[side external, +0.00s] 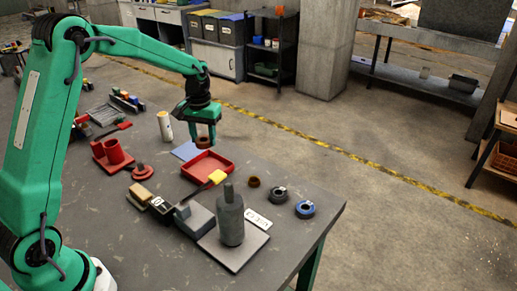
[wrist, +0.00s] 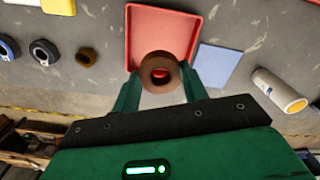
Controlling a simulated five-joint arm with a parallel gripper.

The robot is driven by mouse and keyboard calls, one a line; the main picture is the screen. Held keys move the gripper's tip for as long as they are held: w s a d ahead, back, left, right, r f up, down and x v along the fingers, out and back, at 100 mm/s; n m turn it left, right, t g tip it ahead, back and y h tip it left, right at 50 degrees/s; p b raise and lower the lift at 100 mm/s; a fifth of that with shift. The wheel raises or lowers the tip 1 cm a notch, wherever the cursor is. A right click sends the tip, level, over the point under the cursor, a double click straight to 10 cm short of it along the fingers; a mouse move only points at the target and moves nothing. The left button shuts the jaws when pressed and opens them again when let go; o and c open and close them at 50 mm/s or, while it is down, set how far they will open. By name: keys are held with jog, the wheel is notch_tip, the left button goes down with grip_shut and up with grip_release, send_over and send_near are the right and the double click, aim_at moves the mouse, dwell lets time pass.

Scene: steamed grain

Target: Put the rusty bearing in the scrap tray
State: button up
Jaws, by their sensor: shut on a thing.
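The rusty bearing (wrist: 148,84) is a brown ring held between the fingertips of my gripper (wrist: 160,80) in the wrist view. In the side view my gripper (side external: 204,134) is shut on the bearing (side external: 203,142) and holds it above the table, near the far edge of the red tray (side external: 206,167). The tray (wrist: 165,25) is shallow and its visible floor looks empty. In the wrist view the bearing overlaps the tray's near edge. The exact height above the tray is hard to tell.
A smaller brown ring (side external: 253,181), a dark bearing (side external: 279,194) and a blue bearing (side external: 305,208) lie right of the tray. A blue square (wrist: 212,66) and a white roll (wrist: 280,90) are beside it. A grey cylinder (side external: 230,222) stands on a plate in front.

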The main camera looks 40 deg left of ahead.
send_over(208, 171)
jog(key=shift+a+f, duration=0.1)
jog(key=shift+f, duration=2.95)
jog(key=shift+f, duration=0.1)
jog(key=shift+f, duration=1.75)
jog(key=shift+f, duration=0.15)
jog(key=o, duration=1.1)
notch_tip(208, 171, up, 12)
jog(key=shift+r, duration=0.15)
